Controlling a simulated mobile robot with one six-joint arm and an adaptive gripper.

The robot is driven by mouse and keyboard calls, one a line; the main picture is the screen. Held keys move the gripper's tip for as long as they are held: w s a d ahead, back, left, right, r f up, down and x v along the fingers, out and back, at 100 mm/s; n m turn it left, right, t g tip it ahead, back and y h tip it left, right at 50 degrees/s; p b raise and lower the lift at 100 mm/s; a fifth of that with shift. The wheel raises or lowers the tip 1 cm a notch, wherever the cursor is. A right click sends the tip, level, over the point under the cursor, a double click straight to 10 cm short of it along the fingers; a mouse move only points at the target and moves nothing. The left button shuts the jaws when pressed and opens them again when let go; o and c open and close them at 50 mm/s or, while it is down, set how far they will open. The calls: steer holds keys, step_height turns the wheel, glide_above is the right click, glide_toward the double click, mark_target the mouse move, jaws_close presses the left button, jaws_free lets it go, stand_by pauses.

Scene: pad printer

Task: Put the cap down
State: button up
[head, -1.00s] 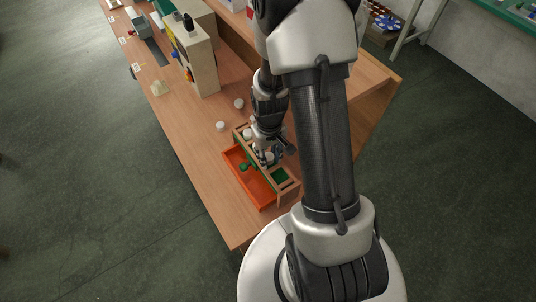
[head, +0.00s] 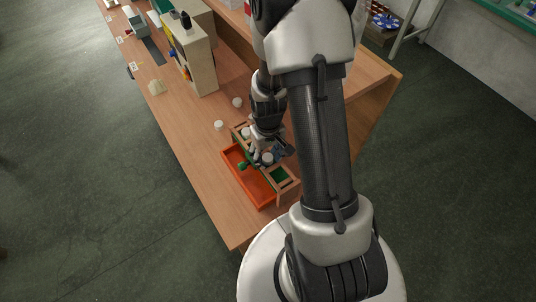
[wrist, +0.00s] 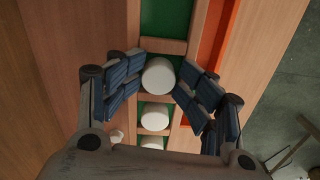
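A white round cap (wrist: 158,76) sits in a green-floored compartment of the wooden rack (wrist: 164,46). It also shows in the head view (head: 267,158). My gripper (wrist: 163,66) is above the rack, with one blue-padded finger on each side of this cap. The fingers look open, with their tips close to the cap's sides; contact is hard to tell. Two more white caps (wrist: 154,117) (wrist: 151,143) stand in the rack's compartments nearer the wrist. In the head view the rack (head: 284,186) is partly hidden by my gripper (head: 267,153).
An orange tray (head: 238,172) lies along the rack's left side, with a green item (head: 243,165) at it. Two loose white caps (head: 219,125) (head: 237,102) stand on the wooden bench (head: 190,130) beyond the rack. A beige machine (head: 193,60) stands farther back.

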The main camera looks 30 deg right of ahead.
steer(key=shift+s+r, duration=0.1)
steer(key=shift+s, duration=0.05)
step_height(320, 180, up, 13)
steer(key=p, duration=0.5)
step_height(320, 180, up, 13)
steer(key=t, duration=0.2)
glide_above(268, 158)
steer(key=s+a, duration=0.3)
steer(key=a, duration=0.2)
steer(key=s+a+r+t, duration=0.1)
steer(key=s+a+r, duration=0.1)
steer(key=s+r, duration=0.2)
steer(key=s+a+r+n+t, duration=0.1)
steer(key=s+a+r, duration=0.2)
steer(key=s+r, duration=0.2)
steer(key=shift+s+a+r+t, duration=0.25)
steer(key=shift+s+a+t, duration=0.05)
steer(key=shift+s, duration=0.35)
